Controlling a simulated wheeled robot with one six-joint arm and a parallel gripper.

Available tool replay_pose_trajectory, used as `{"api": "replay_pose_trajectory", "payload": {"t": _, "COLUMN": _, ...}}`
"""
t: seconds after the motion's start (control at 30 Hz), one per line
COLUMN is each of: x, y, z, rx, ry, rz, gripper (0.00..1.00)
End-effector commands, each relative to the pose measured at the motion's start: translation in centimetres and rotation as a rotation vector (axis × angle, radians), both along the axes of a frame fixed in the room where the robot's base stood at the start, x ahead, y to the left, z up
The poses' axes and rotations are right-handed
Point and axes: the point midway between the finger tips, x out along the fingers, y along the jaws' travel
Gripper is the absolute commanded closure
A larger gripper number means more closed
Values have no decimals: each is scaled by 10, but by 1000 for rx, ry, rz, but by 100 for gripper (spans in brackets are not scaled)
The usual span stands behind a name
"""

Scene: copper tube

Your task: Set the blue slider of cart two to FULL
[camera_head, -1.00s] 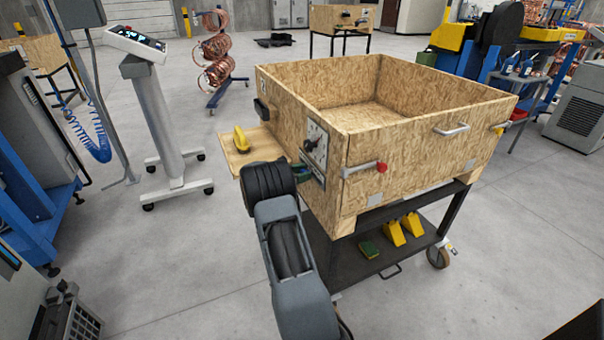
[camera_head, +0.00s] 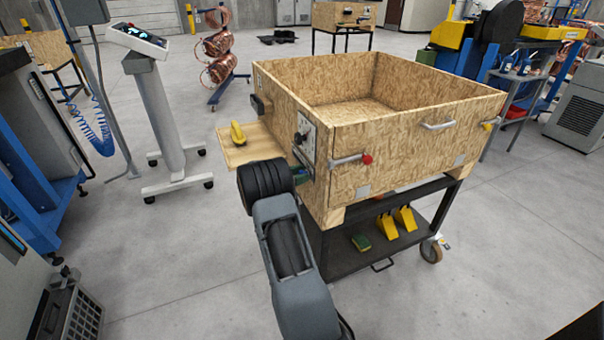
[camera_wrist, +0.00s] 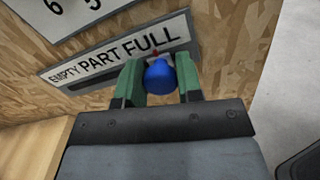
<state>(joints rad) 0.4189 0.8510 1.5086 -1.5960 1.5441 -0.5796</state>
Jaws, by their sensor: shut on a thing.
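The blue slider knob (camera_wrist: 159,76) sits between the green fingers of my gripper (camera_wrist: 158,82) in the wrist view. My gripper is shut on it. The knob is under the word FULL on the label plate (camera_wrist: 100,70), at the right part of the slot. A small red mark shows just above the knob. The words EMPTY and PART lie to the left. In the head view, my gripper (camera_head: 300,176) is at the left side of the wooden box cart (camera_head: 400,160), below the dial (camera_head: 304,137). My wrist hides the slider there.
A wooden side shelf (camera_head: 235,153) with a yellow-handled thing (camera_head: 238,136) stands out left of my wrist. A screen pedestal (camera_head: 160,100) stands left. Floor in front of the cart is clear.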

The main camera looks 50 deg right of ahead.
Motion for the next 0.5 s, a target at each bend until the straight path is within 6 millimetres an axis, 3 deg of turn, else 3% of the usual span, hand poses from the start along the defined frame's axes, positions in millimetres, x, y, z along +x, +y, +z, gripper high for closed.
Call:
{"api": "replay_pose_trajectory", "payload": {"t": 0.13, "x": -4, "y": 2, "z": -3, "rx": 3, "ry": 9, "rz": -16, "gripper": 100}}
{"api": "replay_pose_trajectory", "payload": {"t": 0.17, "x": -4, "y": 2, "z": -3, "rx": 3, "ry": 10, "rz": -15, "gripper": 66}}
{"api": "replay_pose_trajectory", "payload": {"t": 0.4, "x": -2, "y": 4, "z": -2, "rx": 2, "ry": 8, "rz": -7, "gripper": 43}}
{"api": "replay_pose_trajectory", "payload": {"t": 0.5, "x": 0, "y": 5, "z": -2, "rx": 2, "ry": 7, "rz": -4, "gripper": 41}}
